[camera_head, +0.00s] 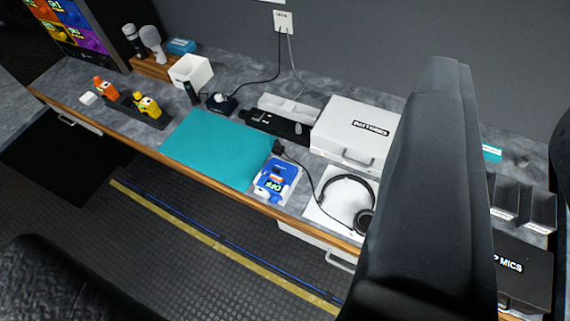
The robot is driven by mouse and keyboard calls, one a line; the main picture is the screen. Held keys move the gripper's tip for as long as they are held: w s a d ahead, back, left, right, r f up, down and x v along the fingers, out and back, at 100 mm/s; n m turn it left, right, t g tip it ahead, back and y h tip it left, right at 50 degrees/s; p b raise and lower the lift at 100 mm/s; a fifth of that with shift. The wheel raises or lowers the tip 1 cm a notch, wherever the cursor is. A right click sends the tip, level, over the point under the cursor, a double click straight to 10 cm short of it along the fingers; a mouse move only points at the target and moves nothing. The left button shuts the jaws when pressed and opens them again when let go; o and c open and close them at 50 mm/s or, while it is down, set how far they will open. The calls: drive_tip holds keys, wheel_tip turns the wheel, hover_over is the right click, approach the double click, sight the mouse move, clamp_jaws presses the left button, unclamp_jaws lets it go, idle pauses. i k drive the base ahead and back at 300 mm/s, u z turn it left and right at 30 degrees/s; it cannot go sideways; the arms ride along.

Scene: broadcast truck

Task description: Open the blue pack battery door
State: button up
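The blue pack (271,179) lies on the counter near its front edge, just right of the teal mat (225,145). It is a small blue box with a bright label and pale surroundings. A black connector (278,147) and thin cable are at its far end. Its battery door is too small to make out, so I cannot tell whether it is open or shut. A large dark grey shape (430,190) fills the right foreground, close to the camera. I cannot tell if it is part of my gripper. No fingertips can be made out, and nothing touches the blue pack.
Headphones (348,198) lie on a white sheet right of the pack, before a white case (355,133). An orange pack (105,87) and a yellow pack (148,106) stand at left. Dark shapes block the right and the lower left corner (60,280). The mat is bare.

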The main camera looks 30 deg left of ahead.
sight(279, 167)
drive_tip(key=z, duration=0.05)
drive_tip(key=i, duration=1)
drive_tip(key=u, duration=0.05)
